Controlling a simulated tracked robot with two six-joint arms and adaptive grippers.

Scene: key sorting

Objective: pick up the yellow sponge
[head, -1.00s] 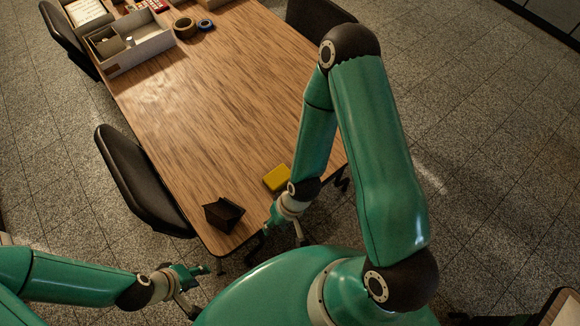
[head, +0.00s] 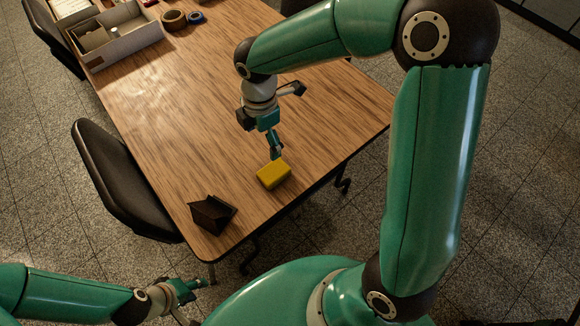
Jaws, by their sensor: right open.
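The yellow sponge (head: 273,176) lies on the wooden table (head: 185,120) near its front right corner. My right gripper (head: 276,154) reaches down from above, at the far edge of the sponge. It is open and its fingers line up one behind the other in this view. Whether a fingertip touches the sponge I cannot tell. My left gripper (head: 198,302) is low at the front, off the table and far from the sponge. Its fingers look spread and empty, with part hidden behind my body.
A dark angular holder (head: 212,214) stands at the table's front left corner, left of the sponge. A grey divided box (head: 117,42), a brown tape roll (head: 174,19) and a blue roll (head: 196,17) are at the far end. A black chair (head: 122,180) is at the left side. The table's middle is clear.

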